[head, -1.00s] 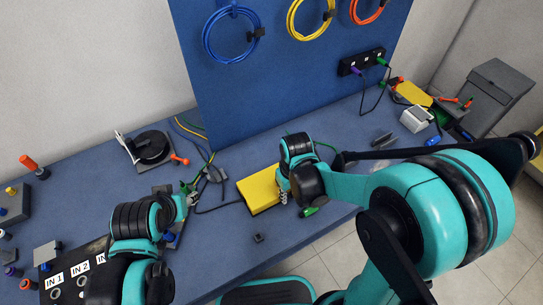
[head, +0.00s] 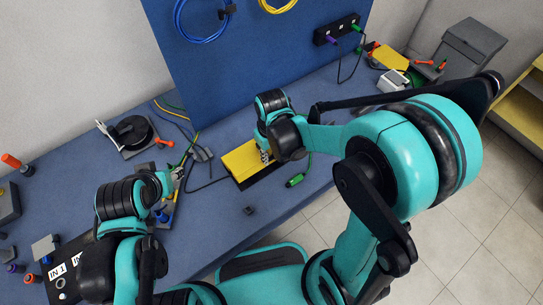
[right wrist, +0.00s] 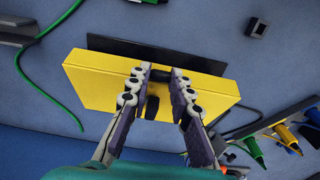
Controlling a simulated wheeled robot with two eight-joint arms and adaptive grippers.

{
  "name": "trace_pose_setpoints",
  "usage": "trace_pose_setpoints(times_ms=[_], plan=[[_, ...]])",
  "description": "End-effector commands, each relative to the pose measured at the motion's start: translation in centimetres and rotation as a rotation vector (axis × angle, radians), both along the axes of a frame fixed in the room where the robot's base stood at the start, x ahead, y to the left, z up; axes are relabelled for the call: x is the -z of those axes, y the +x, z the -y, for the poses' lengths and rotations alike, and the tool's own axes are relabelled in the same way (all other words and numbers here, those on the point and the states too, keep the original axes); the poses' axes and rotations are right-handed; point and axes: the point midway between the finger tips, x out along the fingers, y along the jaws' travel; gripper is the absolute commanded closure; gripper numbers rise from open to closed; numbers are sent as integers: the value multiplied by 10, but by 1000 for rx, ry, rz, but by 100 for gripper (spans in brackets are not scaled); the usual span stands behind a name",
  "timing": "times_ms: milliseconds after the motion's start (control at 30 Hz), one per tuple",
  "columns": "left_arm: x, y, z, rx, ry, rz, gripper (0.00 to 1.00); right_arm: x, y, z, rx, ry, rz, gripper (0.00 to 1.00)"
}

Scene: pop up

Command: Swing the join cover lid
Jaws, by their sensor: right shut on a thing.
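The yellow join cover lid (head: 240,157) is on the blue bench near its front edge. A black base (head: 262,172) shows along the lid's front side, and a dark panel (right wrist: 110,46) shows beyond the lid's edge in the right wrist view. The lid (right wrist: 95,80) looks tilted away from the base. My right gripper (head: 266,155) is at the lid's right part; in the right wrist view its fingers (right wrist: 160,75) are closed on a dark part at the lid's middle. My left gripper (head: 177,174) is beside cables left of the lid; its fingers are too small to read.
A green connector (head: 295,180) lies right of the lid, near the bench edge. A small dark block (head: 249,210) lies in front. A black reel (head: 133,132) stands behind on the left. The blue board (head: 250,60) rises behind the lid.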

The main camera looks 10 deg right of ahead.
Motion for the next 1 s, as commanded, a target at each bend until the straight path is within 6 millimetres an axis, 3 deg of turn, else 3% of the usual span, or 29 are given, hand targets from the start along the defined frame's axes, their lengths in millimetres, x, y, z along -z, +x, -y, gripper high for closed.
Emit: trace_pose_setpoints(times_ms=[300, 767, 1000], plan=[[-17, 0, 0, 0, 0, 0, 60, -24, 19, -8, -1, 2, 5, 98], [-18, 0, 0, 0, 0, 0, 60, -26, 23, -9, 0, 2, 4, 98], [-25, 0, 0, 0, 0, 0, 60, -37, 37, -15, 0, 2, 5, 98]])
